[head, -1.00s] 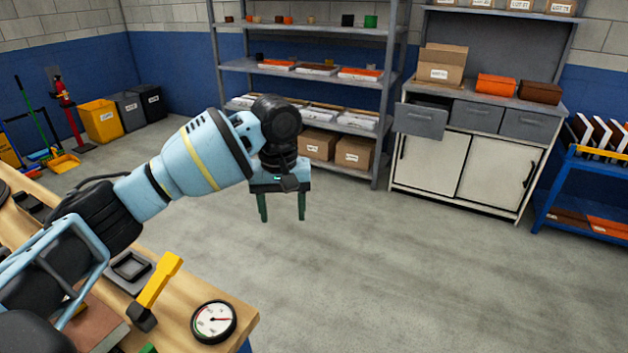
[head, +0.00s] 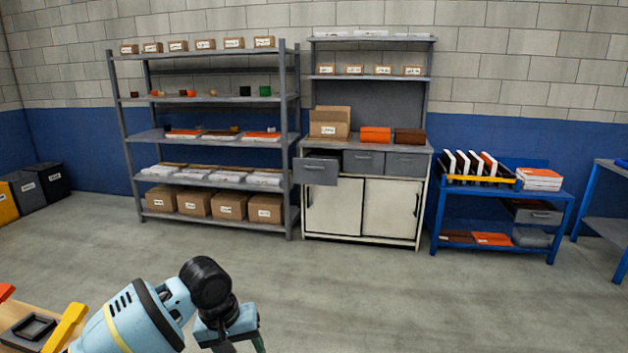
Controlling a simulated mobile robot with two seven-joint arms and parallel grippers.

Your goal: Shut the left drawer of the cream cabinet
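The cream cabinet (head: 333,207) stands against the back wall, with two cream doors below and a row of three grey drawers above. Its left drawer (head: 316,173) is pulled out and stands forward of the closed middle drawer (head: 363,162) and right drawer (head: 408,163). My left gripper (head: 240,346) is at the bottom edge of the head view, far in front of the cabinet. Its fingertips are cut off by the frame; the finger that shows sits at the outer side, so it looks open. It touches nothing I can see. My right gripper is not in view.
Grey shelving (head: 290,140) stands just left of the cabinet. A blue cart (head: 435,215) stands to its right. A cardboard box (head: 329,122) and an orange box (head: 375,135) sit on the cabinet top. A workbench corner is at lower left. The floor before the cabinet is clear.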

